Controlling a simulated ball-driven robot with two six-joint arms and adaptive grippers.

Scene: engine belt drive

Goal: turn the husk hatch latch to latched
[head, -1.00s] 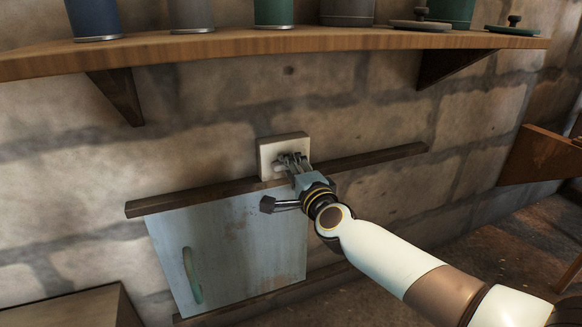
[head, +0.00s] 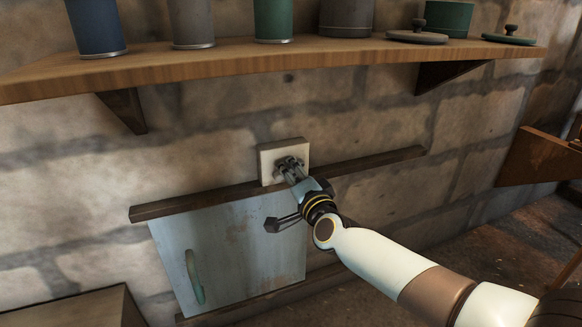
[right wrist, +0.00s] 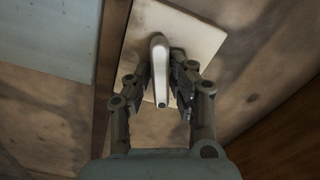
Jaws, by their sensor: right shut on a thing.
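The latch is a cream square plate (head: 269,153) on the stone wall with a pale lever (right wrist: 159,65) standing out from it. My right gripper (head: 289,166) is at the plate, its fingers on either side of the lever. In the right wrist view the gripper (right wrist: 159,88) is shut on the lever, which points nearly straight up and down in that picture. In the head view the fingers hide the lever. The hatch is a pale blue-grey panel (head: 235,245) below the plate, with a green handle (head: 194,277). My left gripper is out of view.
A dark wooden rail (head: 375,167) runs along the top of the hatch, just under the plate. A wooden shelf (head: 240,70) above holds several canisters and lids. A wooden box top (head: 75,308) is at lower left.

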